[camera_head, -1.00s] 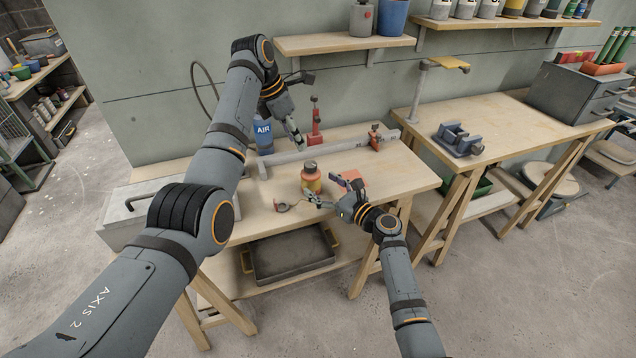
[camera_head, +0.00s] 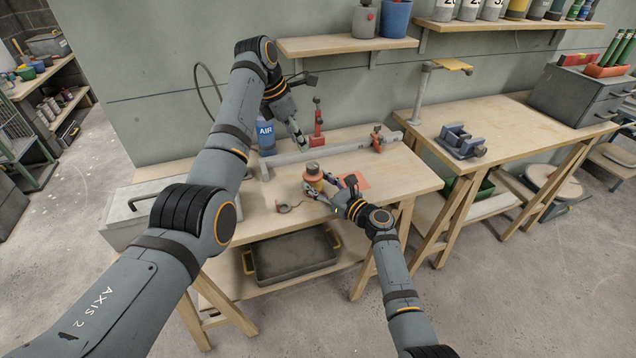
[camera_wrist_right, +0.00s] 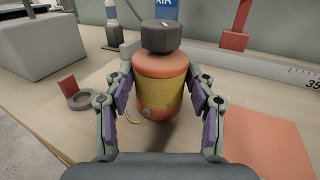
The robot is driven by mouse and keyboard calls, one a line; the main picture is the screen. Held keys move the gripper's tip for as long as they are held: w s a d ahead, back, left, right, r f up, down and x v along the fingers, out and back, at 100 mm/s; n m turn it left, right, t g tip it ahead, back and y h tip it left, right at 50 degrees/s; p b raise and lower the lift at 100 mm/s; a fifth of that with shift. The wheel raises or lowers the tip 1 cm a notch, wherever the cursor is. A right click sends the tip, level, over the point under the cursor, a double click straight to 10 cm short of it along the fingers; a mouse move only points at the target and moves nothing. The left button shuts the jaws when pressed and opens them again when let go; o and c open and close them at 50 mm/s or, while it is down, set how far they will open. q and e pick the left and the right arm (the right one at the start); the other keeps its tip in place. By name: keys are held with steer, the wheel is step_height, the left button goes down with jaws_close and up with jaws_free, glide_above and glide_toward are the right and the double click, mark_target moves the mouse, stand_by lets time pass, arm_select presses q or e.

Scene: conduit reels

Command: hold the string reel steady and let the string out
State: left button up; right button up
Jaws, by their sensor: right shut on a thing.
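The string reel (camera_head: 314,170) stands upright on the near workbench, an orange and yellow drum with a dark cap; it also fills the middle of the right wrist view (camera_wrist_right: 162,85). My right gripper (camera_head: 318,188) is shut on the reel, one finger on each side of the drum.
A dark ring with a red tab (camera_head: 286,208) lies left of the reel. A long grey rail (camera_head: 345,148) runs behind it, near a blue AIR can (camera_head: 265,140) and a red stand (camera_head: 317,125). An orange-red sheet (camera_head: 356,181) lies to the right.

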mark_target(308, 171)
arm_select(q)
steer(key=shift+o, duration=1.2)
steer(key=shift+f, duration=0.1)
steer(key=shift+o, duration=0.9)
steer(key=d+f+h, duration=0.1)
steer(key=f, duration=0.1)
steer(key=d+f+h, duration=0.1)
steer(key=f+m+t+h, duration=0.1)
steer(key=f, duration=0.1)
steer(key=shift+w+d+f+h, duration=0.3)
steer(key=shift+d+h, duration=0.1)
steer(key=f+h, duration=0.1)
steer(key=f+t+h, duration=0.1)
steer(key=s+d+t+h, duration=0.1)
steer(key=h, duration=0.1)
steer(key=shift+s+f, duration=0.1)
steer(key=shift+f, duration=0.3)
steer(key=s+a+f+n+t, duration=0.1)
steer(key=s+a+t, duration=0.1)
steer(key=a, duration=0.1)
steer(key=s+a+f+n+t+h, duration=0.1)
steer(key=s+a+n+t, duration=0.1)
steer(key=t, duration=0.1)
steer(key=s+a+f+n+t, duration=0.1)
steer(key=s+a+t, duration=0.1)
steer(key=a, duration=0.1)
steer(key=shift+a+n+t+h, duration=0.3)
steer(key=shift+t, duration=0.1)
steer(key=x, duration=1.2)
